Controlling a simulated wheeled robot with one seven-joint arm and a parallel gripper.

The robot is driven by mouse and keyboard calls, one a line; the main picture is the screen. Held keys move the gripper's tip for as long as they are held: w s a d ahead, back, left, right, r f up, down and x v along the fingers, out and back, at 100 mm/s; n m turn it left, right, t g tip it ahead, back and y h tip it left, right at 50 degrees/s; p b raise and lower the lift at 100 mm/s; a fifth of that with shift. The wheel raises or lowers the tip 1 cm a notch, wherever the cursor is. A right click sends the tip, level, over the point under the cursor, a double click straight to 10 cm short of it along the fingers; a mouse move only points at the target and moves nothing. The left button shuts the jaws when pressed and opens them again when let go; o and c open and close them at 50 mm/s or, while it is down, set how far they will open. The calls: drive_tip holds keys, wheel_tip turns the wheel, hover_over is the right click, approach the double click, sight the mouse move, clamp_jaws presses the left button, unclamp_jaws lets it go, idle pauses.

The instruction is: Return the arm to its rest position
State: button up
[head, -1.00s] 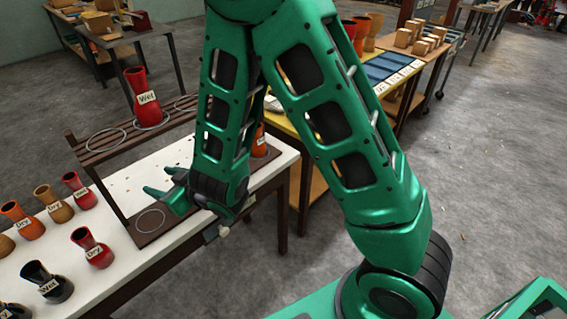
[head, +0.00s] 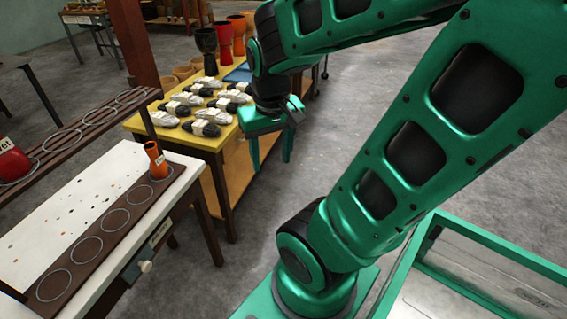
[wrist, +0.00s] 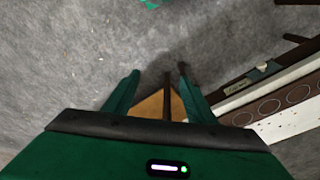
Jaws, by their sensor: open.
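My gripper (head: 271,160) is open and empty in the head view. It hangs with its fingers pointing down, in front of the right end of the yellow table (head: 210,139). In the wrist view my gripper (wrist: 155,92) shows two spread fingers with nothing between them, over grey floor and a brown surface. My green arm (head: 420,140) is bent across the right half of the head view.
A white workbench (head: 85,195) with a dark ringed strip holds an orange drum (head: 156,160). A red drum (head: 13,160) sits on the raised rack (head: 75,137). Several wrapped bundles (head: 205,113) lie on the yellow table. Floor (head: 345,110) beyond it is clear.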

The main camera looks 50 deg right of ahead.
drive_tip(key=s+a+r+m+g+y, duration=0.1)
drive_tip(key=s, duration=0.4)
drive_tip(key=shift+s+r, duration=0.2)
drive_tip(key=shift+s, duration=0.2)
